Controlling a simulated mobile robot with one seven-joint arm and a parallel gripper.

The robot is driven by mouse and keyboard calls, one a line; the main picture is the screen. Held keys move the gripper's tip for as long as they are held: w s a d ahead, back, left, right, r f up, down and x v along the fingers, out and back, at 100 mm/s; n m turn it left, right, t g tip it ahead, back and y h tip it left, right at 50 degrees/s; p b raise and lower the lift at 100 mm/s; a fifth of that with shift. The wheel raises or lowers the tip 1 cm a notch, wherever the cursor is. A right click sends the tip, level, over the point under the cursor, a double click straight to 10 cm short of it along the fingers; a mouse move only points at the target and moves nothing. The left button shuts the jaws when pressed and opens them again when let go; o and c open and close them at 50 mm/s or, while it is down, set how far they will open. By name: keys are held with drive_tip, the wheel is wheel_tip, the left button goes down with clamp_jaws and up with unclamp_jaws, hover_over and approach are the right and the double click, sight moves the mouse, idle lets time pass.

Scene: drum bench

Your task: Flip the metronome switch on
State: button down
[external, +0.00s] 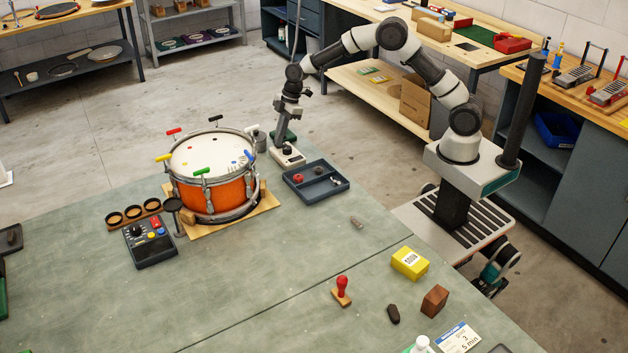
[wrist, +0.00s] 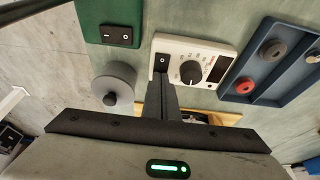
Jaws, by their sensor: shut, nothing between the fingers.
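A cream box with a black dial and a dark display, which looks like the metronome (wrist: 190,62), sits under my gripper at the bench's far edge; it also shows in the external view (external: 289,158). Its black rocker switch (wrist: 162,61) bears a white ring mark. Whether it is on or off I cannot tell. My gripper (wrist: 162,80) is shut and empty, pointing down. Its fingertips are right by the switch's near edge in the wrist view; contact is unclear. In the external view my gripper (external: 286,142) hides part of the box.
A green box (wrist: 120,14) with a similar rocker switch stands beside the metronome. A grey round knobbed object (wrist: 114,84) is close on the left. A blue-grey tray (external: 316,184) with small parts lies to the right. The drum (external: 212,180) stands left.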

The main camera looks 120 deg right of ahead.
drive_tip(key=shift+w+f+b, duration=0.15)
drive_tip(key=shift+f+b, duration=0.3)
drive_tip(key=shift+f, duration=0.1)
drive_tip(key=shift+r, duration=0.3)
drive_tip(key=shift+f, duration=0.1)
drive_tip(key=shift+s, duration=1)
